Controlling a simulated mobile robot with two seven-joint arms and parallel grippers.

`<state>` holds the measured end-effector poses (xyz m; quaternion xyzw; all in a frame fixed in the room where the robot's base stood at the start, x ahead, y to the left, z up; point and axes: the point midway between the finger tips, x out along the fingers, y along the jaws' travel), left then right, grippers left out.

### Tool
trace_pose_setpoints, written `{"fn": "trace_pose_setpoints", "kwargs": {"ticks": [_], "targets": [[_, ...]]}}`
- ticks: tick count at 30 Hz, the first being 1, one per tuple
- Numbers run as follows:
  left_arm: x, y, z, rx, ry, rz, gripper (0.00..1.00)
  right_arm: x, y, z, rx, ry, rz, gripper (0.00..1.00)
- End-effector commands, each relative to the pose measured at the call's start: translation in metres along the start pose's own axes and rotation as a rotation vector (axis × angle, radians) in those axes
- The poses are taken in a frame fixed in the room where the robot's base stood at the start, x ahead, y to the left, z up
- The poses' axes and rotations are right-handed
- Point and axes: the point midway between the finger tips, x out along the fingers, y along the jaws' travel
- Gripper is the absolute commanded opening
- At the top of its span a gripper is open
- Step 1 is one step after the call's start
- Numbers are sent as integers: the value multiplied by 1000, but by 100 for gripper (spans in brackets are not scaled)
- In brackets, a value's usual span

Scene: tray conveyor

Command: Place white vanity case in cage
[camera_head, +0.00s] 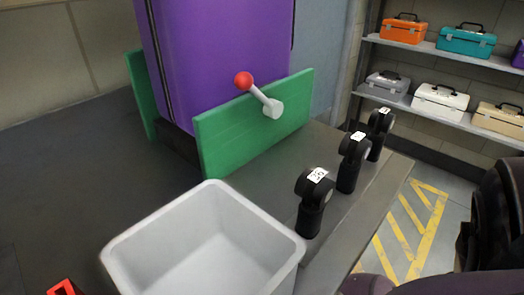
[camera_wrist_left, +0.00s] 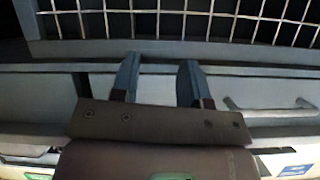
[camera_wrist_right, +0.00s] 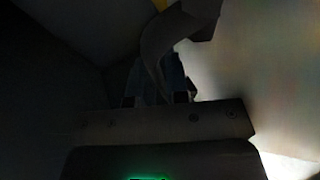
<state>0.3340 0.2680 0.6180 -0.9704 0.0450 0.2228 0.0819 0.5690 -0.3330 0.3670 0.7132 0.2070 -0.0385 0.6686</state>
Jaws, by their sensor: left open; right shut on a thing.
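A white vanity case (camera_head: 440,102) with a dark handle sits on the lower shelf at the right of the head view, between a grey case and a beige case. My left gripper (camera_wrist_left: 160,82) is open in the left wrist view, with nothing between its fingers. Wire mesh (camera_wrist_left: 180,25), perhaps the cage, runs across the top of that view. My right gripper (camera_wrist_right: 158,95) is shut on a dark curved thing (camera_wrist_right: 157,45). The right wrist view is too dark to tell what this thing is. Neither gripper's fingers show in the head view.
An empty pale bin (camera_head: 215,240) stands on the dark counter (camera_head: 60,170), near a purple suitcase (camera_head: 225,50) between green plates (camera_head: 255,120). Several black upright devices (camera_head: 311,205) line the counter's right edge. Yellow-striped floor (camera_head: 410,225) lies open beyond.

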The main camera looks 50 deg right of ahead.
Motion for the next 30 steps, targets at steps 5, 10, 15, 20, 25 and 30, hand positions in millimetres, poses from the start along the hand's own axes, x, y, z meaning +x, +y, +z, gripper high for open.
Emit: {"fn": "trace_pose_setpoints", "kwargs": {"ticks": [5,10,15,20,25,30], "targets": [[0,0,0,0,1,0,41,2,2,0,-1,1,8,0],[0,0,-1,-1,8,-2,41,1,-1,0,-1,0,1,29],[0,0,-1,-1,7,-2,41,1,-2,0,0,0,1,41],[0,-1,-1,-1,7,-2,41,1,-2,0,0,0,0,41],[0,-1,-4,3,2,-2,41,-7,2,0,-1,-1,0,41],[0,4,0,18,-44,16,41,-32,5,1,-1,-2,4,41]]}}
